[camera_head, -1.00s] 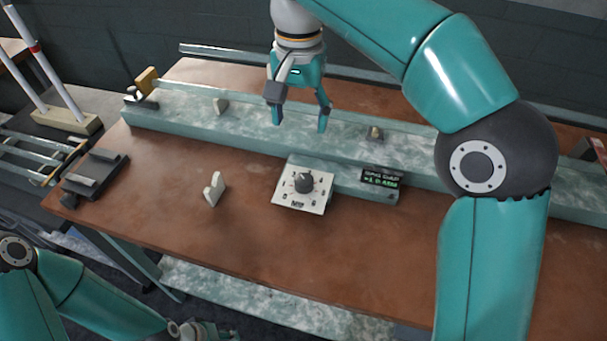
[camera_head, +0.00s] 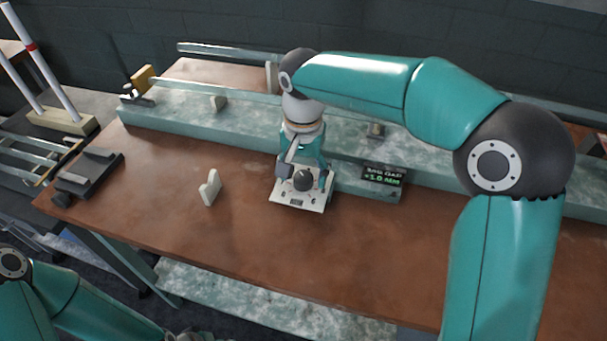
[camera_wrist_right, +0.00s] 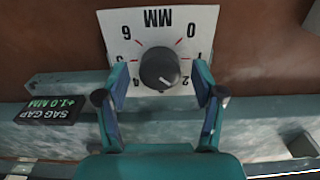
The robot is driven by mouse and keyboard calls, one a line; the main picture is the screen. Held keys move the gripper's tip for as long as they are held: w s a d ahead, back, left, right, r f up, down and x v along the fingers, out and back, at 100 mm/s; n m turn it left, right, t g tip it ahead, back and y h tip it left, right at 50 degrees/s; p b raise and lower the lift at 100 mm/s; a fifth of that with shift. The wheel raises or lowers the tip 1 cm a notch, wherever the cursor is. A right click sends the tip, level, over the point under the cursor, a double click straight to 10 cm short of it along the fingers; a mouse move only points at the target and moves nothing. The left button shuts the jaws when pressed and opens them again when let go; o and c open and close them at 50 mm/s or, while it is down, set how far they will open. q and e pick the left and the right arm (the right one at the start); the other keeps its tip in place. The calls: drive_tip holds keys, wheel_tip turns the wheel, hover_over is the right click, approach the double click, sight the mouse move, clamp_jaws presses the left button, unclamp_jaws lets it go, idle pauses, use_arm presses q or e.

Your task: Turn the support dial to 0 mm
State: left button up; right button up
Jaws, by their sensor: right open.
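The support dial is a dark round knob (camera_head: 303,181) on a white plate (camera_head: 290,200) at the bench front; the knob also shows in the right wrist view (camera_wrist_right: 160,69). Numbers ring it, with 0 at upper right in that view. A small pale mark on the knob seems to point down-right, towards 2. My right gripper (camera_head: 304,178) is open, pointing down at the dial, its fingers (camera_wrist_right: 160,80) at either side of the knob; I cannot tell if they touch it. The display (camera_head: 384,177) reads SAG GAP +1.0 MM. My left gripper (camera_head: 198,336) is mostly cut off at the bottom edge.
A long glass tube (camera_head: 240,96) runs above the green stone rail (camera_head: 180,117) behind the dial. A pale notched support (camera_head: 210,188) stands left of the dial. A dark clamp block (camera_head: 88,172) sits at the table's left end. The brown tabletop (camera_head: 265,240) in front is clear.

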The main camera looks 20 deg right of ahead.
drive_tip(key=shift+f, duration=0.2)
drive_tip(key=c, duration=1.1)
drive_tip(key=shift+c, duration=0.2)
drive_tip(key=shift+n, duration=0.3)
